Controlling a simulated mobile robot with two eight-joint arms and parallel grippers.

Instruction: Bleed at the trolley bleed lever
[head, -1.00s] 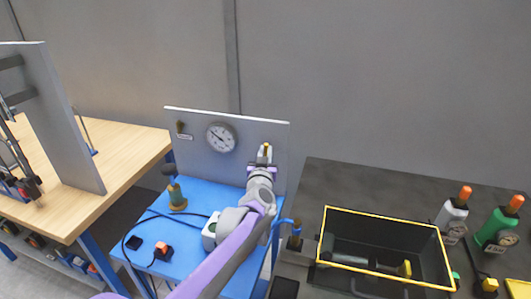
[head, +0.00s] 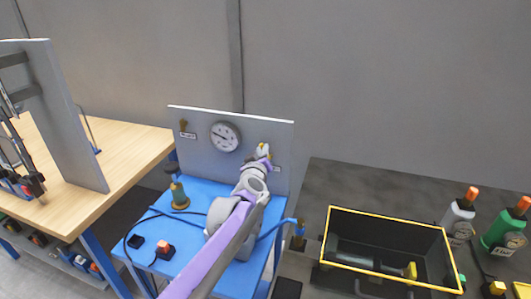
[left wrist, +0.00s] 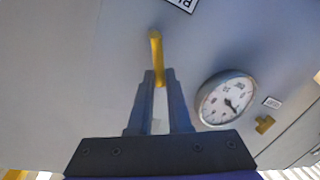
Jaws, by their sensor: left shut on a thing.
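The bleed lever is a slim yellow bar on the upright grey panel (head: 205,160) of the blue trolley (head: 196,192). In the left wrist view the lever (left wrist: 156,48) sticks out beyond my fingertips, its near end between them. My left gripper (head: 263,153) is at the panel's right side and shut on the lever; it also shows in the left wrist view (left wrist: 160,80). In the head view my gripper and arm hide most of the lever. A round white-faced gauge (head: 225,136) is on the panel left of my gripper. My right gripper is out of view.
A second small brass-coloured fitting (head: 183,126) is at the panel's upper left. A brass-and-green item (head: 179,196) and cables are on the trolley. A yellow-rimmed black bin (head: 388,216) and bottles (head: 503,226) stand right; a wooden bench (head: 130,151) stands left.

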